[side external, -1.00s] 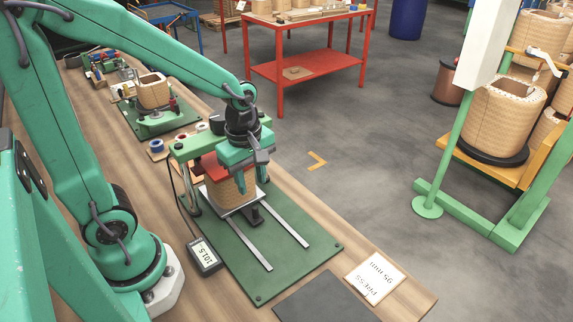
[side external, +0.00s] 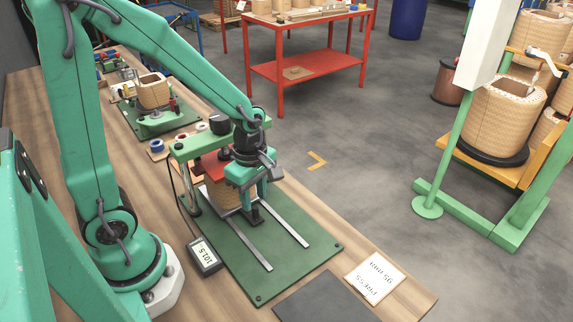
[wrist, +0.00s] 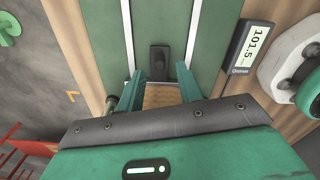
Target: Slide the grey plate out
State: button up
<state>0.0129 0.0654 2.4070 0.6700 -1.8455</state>
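The grey plate (side external: 230,211) lies under the tan coil (side external: 217,194), across two pale rails on a green board; most of it is hidden by the coil and my gripper. A black handle (side external: 258,214) sticks out from its front; in the wrist view the handle (wrist: 159,60) stands between the rails. A red press block (side external: 212,164) sits above the coil. My gripper (side external: 253,205) is in front of the coil, low, by the handle. In the wrist view its two fingers (wrist: 161,74) are apart, with the handle just beyond their tips, in line with the gap. Contact cannot be told.
A gauge reading 101.5 (side external: 204,254) stands left of the green board (side external: 270,277). The rails (side external: 287,228) run clear toward the front. A dark mat (side external: 325,299) and a paper sign (side external: 374,277) lie at the near end of the bench.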

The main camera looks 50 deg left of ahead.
aim_at(255, 207)
jog(key=shift+f, duration=2.4)
grip_shut()
